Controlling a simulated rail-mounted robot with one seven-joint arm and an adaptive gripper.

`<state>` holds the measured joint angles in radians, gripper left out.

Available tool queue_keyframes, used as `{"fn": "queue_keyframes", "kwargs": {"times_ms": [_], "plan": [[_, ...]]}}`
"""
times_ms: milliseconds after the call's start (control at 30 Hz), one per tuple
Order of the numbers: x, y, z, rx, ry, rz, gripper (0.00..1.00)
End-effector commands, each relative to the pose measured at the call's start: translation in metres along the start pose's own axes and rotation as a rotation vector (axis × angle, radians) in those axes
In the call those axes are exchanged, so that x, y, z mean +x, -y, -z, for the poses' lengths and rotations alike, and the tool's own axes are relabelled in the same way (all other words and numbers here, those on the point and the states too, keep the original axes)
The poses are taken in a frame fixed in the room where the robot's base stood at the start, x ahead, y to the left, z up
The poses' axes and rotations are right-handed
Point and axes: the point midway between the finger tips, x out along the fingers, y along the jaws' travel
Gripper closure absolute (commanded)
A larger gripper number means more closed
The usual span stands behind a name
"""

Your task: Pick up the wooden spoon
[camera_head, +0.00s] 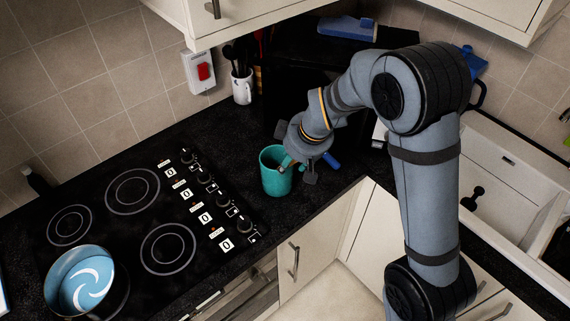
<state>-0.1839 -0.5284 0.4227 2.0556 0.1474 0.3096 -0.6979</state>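I cannot make out a wooden spoon for certain. A white mug (242,88) with several dark utensils stands at the back of the counter; whether one is wooden is too small to tell. A teal cup (272,182) stands upright on the counter right of the hob. My gripper (299,169) is low at the right side of the teal cup's rim, with one finger close to or over the rim. Whether it touches the cup, or holds anything, cannot be told. The inside of the cup is mostly hidden.
A black hob (100,213) with knobs lies at the left, with a pan (86,283) at its front. A small blue item (331,160) lies just behind my gripper. A dark box-like appliance (290,70) stands behind, and a white sink (497,160) is at the right.

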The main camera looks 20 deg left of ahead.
Motion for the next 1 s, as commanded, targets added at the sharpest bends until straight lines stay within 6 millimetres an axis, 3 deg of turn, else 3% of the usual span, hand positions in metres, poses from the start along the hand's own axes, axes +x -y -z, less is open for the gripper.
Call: {"fn": "queue_keyframes", "kwargs": {"times_ms": [667, 1000], "plan": [[-0.0001, 0.0006, -0.0002, 0.0, 0.001, 0.001, 0.98], [-0.0074, -0.0002, 0.0042, -0.002, -0.002, 0.001, 1.0]]}}
